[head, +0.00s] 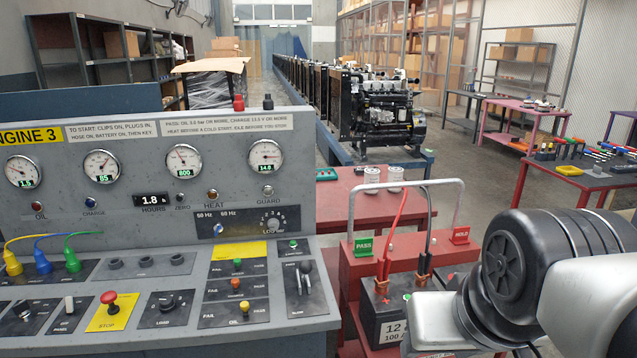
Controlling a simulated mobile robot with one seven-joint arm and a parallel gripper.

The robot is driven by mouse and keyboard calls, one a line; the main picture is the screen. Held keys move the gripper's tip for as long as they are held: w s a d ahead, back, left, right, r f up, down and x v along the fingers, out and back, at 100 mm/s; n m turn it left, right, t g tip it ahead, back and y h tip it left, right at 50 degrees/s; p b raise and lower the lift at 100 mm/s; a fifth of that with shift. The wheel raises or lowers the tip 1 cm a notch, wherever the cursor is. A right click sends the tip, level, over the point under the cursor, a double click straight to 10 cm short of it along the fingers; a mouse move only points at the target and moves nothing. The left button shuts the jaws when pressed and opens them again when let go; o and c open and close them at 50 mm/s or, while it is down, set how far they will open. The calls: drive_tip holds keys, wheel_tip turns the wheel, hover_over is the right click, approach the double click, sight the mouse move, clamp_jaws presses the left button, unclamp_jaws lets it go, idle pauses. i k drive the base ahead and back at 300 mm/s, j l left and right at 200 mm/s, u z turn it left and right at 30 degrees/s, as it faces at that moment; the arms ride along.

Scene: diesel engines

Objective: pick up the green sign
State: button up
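The green sign (364,246), marked PASS, stands upright at the left end of the red battery stand's top, near the foot of its grey handle. A red sign (460,235) marked HOLD stands at the right end. My arm fills the lower right, in front of the stand's right side. My gripper is not in view, and nothing shows touching the green sign.
The grey engine test console (150,200) with gauges and switches fills the left. A black battery (395,315) with red and black cables sits in front of the red stand (425,250). A red table (335,200) with two canisters stands behind. Tool-covered tables (585,185) are at right.

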sight(364, 246)
drive_tip(key=i+j+u, duration=0.15)
drive_tip(key=u, duration=0.3)
drive_tip(key=i+j+u, duration=0.2)
drive_tip(key=u, duration=0.2)
drive_tip(key=z, duration=1.05)
